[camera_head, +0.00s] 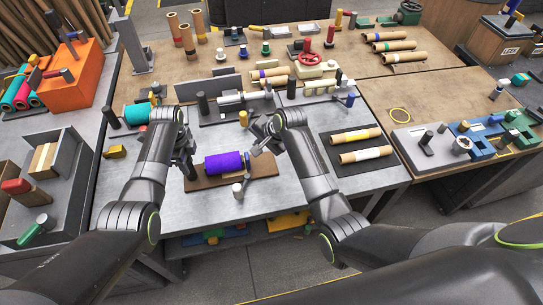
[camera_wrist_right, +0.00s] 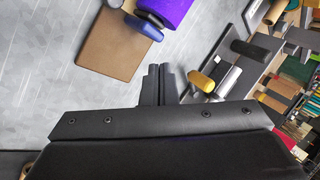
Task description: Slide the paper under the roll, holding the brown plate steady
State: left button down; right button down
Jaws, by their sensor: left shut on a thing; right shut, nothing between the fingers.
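The purple roll (camera_head: 224,164) lies on the brown plate (camera_head: 200,184) at the front of the grey table. Both also show in the right wrist view, the roll (camera_wrist_right: 168,10) at the top and the plate (camera_wrist_right: 112,45) at upper left. My left gripper (camera_head: 188,170) is at the plate's left end, shut on what looks like its edge; the fingertips are partly hidden. My right gripper (camera_head: 260,134) is shut and empty, behind and right of the roll, apart from it; its closed fingers also show in the right wrist view (camera_wrist_right: 158,84). I cannot make out the paper.
A white-topped post (camera_head: 237,188) stands at the plate's front edge. A grey machine (camera_head: 240,100) stands behind my grippers. Bare grey tabletop lies in front of the plate.

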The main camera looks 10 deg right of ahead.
pick_arm(q)
grip_release()
dwell(0.8)
jog(key=shift+r, duration=0.2)
jog(key=shift+r+p, duration=1.3)
jog(key=shift+p, duration=0.55)
